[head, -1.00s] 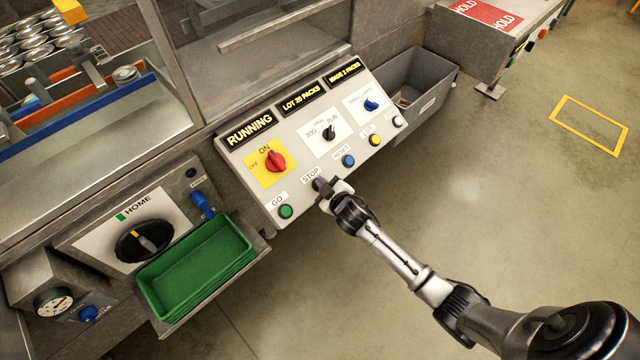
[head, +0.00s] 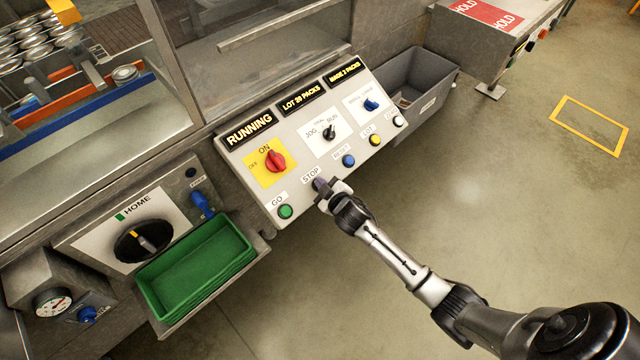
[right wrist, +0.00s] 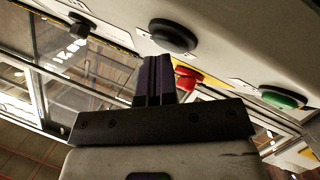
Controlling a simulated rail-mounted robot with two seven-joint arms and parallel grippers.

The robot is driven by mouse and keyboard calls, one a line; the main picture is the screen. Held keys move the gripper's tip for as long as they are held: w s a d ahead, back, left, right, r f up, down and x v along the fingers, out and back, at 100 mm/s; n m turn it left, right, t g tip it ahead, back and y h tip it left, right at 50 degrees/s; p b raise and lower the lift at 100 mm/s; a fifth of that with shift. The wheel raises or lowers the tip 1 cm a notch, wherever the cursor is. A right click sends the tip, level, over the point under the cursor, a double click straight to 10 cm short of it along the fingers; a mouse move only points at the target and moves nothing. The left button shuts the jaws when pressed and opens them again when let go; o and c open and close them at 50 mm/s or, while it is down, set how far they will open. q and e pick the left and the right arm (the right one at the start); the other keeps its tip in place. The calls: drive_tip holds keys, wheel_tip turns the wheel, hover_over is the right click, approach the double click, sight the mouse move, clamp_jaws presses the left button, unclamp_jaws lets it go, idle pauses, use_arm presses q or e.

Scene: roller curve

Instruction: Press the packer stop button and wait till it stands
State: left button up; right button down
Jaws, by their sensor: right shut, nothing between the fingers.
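The grey control panel (head: 290,200) has a row of round buttons along its lower edge. The black stop button (right wrist: 172,37) shows in the right wrist view; in the head view my gripper mostly hides its place below the STOP label (head: 311,174). My right gripper (head: 321,185) is shut and empty. Its fingertips also show in the right wrist view (right wrist: 157,62), close to the black button; I cannot tell whether they touch it. The packer's display (head: 250,131) reads RUNNING. My left gripper is out of view.
The green GO button (head: 286,211) and blue RESET button (head: 348,160) flank the stop button. A red ON/OFF switch (head: 275,161) sits above. A green tray (head: 195,268) stands at lower left and a grey bin (head: 425,85) at upper right. Open floor lies right.

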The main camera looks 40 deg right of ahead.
drive_tip(key=shift+w+f, duration=0.1)
drive_tip(key=shift+f, duration=0.1)
drive_tip(key=shift+r, duration=0.1)
idle(0.4)
drive_tip(key=shift+s+r+p, duration=0.25)
drive_tip(key=shift+r+p, duration=0.25)
drive_tip(key=shift+p, duration=0.1)
drive_tip(key=shift+s+r+p, duration=0.15)
drive_tip(key=shift+r+p, duration=0.05)
drive_tip(key=shift+p, duration=0.15)
drive_tip(key=s+r+p, duration=0.1)
drive_tip(key=r+p, duration=0.2)
drive_tip(key=s+r+p, duration=0.1)
drive_tip(key=p, duration=0.1)
drive_tip(key=shift+s+d+r, duration=0.1)
drive_tip(key=shift+s+r, duration=0.05)
drive_tip(key=shift+s, duration=0.15)
